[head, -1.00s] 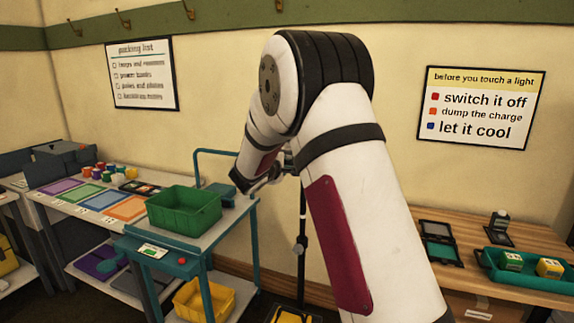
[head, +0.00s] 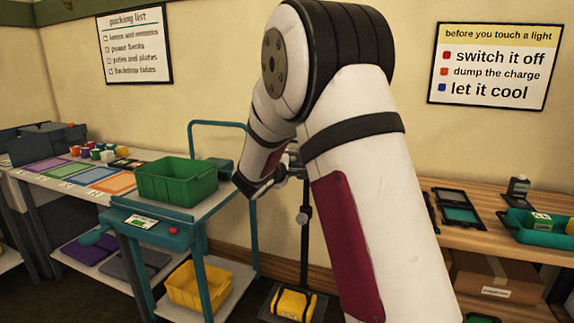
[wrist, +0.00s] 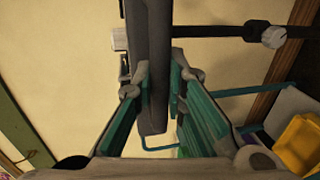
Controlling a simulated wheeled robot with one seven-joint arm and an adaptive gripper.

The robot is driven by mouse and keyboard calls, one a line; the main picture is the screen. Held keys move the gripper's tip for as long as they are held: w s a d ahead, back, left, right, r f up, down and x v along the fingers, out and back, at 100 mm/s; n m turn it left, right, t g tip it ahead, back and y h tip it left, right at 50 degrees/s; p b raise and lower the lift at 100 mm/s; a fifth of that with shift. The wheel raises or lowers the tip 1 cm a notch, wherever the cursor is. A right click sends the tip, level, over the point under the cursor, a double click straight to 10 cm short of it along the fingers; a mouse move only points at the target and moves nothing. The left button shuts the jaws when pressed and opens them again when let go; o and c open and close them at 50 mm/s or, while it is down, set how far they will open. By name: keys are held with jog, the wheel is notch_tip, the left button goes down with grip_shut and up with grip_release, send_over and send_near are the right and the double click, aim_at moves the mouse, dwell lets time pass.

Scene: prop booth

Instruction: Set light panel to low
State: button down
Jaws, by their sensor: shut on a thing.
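In the wrist view a dark grey slab, seen edge-on, appears to be the light panel (wrist: 154,40). It runs down from the top of the picture between the teal-padded fingers of my gripper (wrist: 160,78), which is shut on it. Its face and its setting cannot be read. The stand's dark pole (wrist: 232,31) with a round knob runs to the right. In the head view my gripper (head: 287,173) is small and partly covered by my arm, by the top of the stand (head: 305,230). My arm hides most of the panel there.
A teal cart (head: 208,220) with a green bin (head: 176,181) stands left of the stand. A yellow bag (head: 294,303) lies at the stand's foot. A wooden bench (head: 470,237) with a teal tray (head: 515,222) is at the right. A wall sign (head: 493,66) hangs above.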

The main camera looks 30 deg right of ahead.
notch_tip(320, 180, down, 10)
jog(key=b, duration=1)
jog(key=shift+r, duration=0.15)
jog(key=shift+s, duration=0.1)
jog(key=c, duration=1.6)
grip_release()
jog(key=shift+a, duration=0.1)
jog(key=v, duration=1.1)
jog(key=shift+s+a, duration=0.25)
jog(key=shift+a, duration=0.1)
